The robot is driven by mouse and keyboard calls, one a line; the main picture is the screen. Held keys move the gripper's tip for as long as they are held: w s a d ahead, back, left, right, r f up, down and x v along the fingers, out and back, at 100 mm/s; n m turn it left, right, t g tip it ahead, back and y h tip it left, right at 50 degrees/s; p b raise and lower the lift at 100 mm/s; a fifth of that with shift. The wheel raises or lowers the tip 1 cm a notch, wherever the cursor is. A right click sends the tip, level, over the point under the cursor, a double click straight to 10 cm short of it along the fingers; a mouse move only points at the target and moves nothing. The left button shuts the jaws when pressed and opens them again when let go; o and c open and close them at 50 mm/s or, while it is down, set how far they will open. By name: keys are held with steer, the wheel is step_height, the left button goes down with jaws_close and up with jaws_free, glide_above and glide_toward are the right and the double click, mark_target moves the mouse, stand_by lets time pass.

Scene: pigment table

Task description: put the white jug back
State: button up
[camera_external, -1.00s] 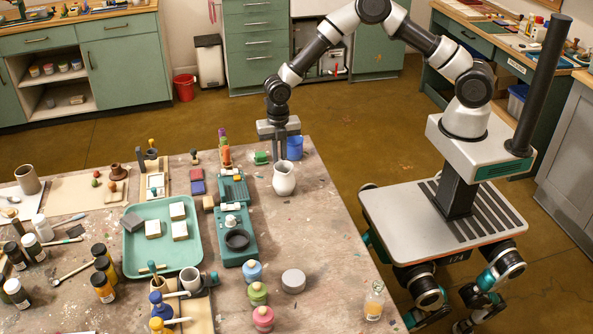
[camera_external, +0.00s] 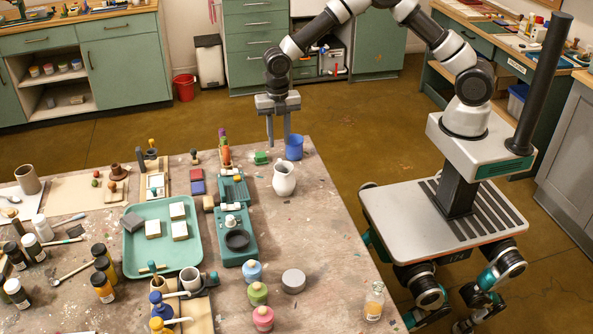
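The white jug (camera_external: 284,181) stands upright on the paint-spattered table, just right of the green scale-like device. My gripper (camera_external: 278,143) is above and behind the jug, clear of it. Its two fingers point down and are spread apart, with nothing between them. Nothing hides the jug.
A blue cup (camera_external: 294,147) stands behind the jug, close to my gripper. The table's right part is mostly clear.

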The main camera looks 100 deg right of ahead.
steer(key=shift+r, duration=1.75)
